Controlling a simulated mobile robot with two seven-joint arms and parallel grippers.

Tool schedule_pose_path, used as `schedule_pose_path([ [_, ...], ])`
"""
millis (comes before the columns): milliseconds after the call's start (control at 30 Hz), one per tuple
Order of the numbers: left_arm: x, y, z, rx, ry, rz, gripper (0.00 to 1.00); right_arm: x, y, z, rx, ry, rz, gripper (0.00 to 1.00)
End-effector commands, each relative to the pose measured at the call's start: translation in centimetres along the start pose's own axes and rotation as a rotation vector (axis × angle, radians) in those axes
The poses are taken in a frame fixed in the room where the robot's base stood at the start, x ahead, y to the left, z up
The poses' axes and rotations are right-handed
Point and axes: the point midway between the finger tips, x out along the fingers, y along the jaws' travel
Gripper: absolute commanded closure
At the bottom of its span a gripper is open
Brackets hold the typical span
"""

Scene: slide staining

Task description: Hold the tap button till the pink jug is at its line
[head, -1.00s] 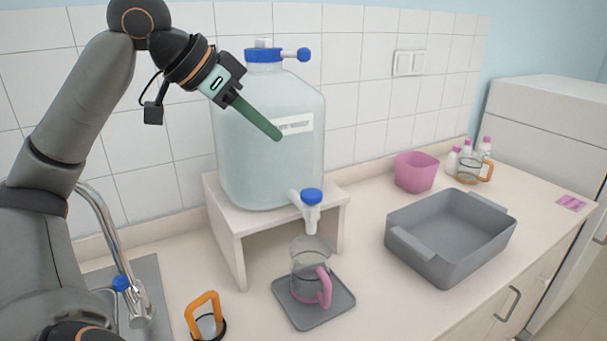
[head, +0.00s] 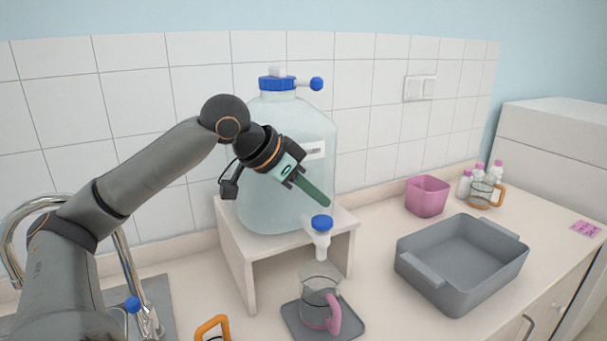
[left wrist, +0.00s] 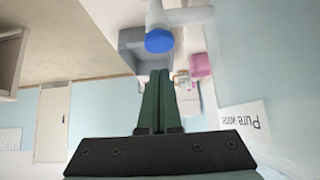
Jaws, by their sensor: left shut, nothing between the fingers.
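The tap has a blue button (head: 321,222) on a white spout at the front of the large clear water carboy (head: 285,190). My left gripper (head: 327,204) is shut and empty, its green fingers just above the blue button and apart from it. In the left wrist view the shut fingers (left wrist: 156,80) point toward the blue button (left wrist: 159,40). The clear jug with the pink handle (head: 320,292) stands upright under the spout on a grey mat (head: 350,330). My right gripper is not in view.
The carboy stands on a white wooden stand (head: 235,240). A grey tray (head: 425,280) is at the right, with a pink tub (head: 427,196) behind it. An orange-handled jug (head: 483,192) and bottles stand farther back. Another orange handle (head: 212,325) shows near the sink at the lower left.

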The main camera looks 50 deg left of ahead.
Motion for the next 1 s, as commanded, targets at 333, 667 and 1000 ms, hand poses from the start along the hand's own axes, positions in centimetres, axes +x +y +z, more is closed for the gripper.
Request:
schedule_pose_path([
  [333,1.9,0.0,2.0,0.000,-0.001,0.000,1.00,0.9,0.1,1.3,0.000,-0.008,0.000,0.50],
  [667,2.0,0.0,2.1,-0.001,-0.001,0.000,1.00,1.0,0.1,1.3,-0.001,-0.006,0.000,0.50],
  [1000,3.6,0.1,3.7,-0.002,-0.010,0.002,1.00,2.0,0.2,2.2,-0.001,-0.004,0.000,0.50],
])
